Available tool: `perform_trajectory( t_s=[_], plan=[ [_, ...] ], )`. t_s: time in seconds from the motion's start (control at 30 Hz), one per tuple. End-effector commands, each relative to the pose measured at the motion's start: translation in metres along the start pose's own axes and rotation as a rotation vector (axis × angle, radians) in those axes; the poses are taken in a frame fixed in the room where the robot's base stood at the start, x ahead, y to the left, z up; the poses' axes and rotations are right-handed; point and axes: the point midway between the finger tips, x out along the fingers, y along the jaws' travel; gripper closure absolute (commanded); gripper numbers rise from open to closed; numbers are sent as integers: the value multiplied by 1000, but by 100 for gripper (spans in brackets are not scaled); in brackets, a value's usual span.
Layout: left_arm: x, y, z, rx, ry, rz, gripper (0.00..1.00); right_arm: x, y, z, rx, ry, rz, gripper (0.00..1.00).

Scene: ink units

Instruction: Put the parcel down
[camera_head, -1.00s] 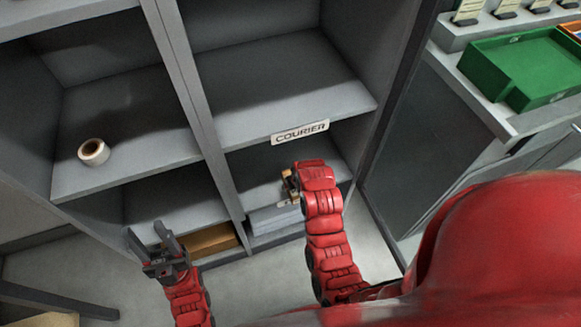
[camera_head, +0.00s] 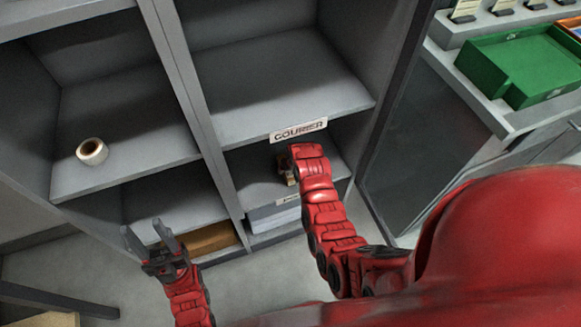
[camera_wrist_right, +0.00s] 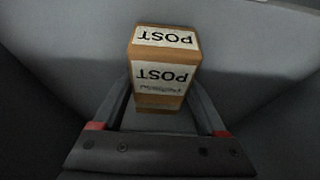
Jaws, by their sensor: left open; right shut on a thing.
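The parcel (camera_wrist_right: 163,75) is a small brown box with white POST labels, upside down in the right wrist view. My right gripper (camera_wrist_right: 162,104) is shut on it, one finger at each side. In the head view the right arm reaches into the compartment under the COURIER sign (camera_head: 298,130). There the red wrist hides most of the gripper, and only a small brown bit of the parcel (camera_head: 289,177) shows. I cannot tell whether the parcel touches the shelf board. My left gripper (camera_head: 147,231) is open and empty, in front of the lower left compartment.
A tape roll (camera_head: 92,151) lies on the left shelf. A brown box (camera_head: 210,238) and a pale stack (camera_head: 273,219) fill low compartments. The grey divider (camera_head: 190,100) stands left of my right arm. A green tray (camera_head: 525,65) is on the right counter.

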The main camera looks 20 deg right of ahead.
Motion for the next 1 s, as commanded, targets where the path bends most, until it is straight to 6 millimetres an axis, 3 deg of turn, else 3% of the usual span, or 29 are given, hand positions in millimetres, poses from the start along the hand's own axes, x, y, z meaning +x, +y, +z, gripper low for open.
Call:
perform_trajectory(
  t_s=[0.23,0.27,0.37,0.73,1.0],
  plan=[
    [-2,0,0,0,0,0,50,3,0,1,0,1,1,95],
    [-1,0,0,0,0,0,50,2,0,1,0,1,1,20],
    [-1,0,0,0,0,0,50,2,0,1,0,0,1,2],
    [0,0,0,0,0,0,50,-3,0,0,0,-2,0,0],
    [0,0,0,0,0,0,50,-37,1,-2,-1,6,2,0]
  ],
)
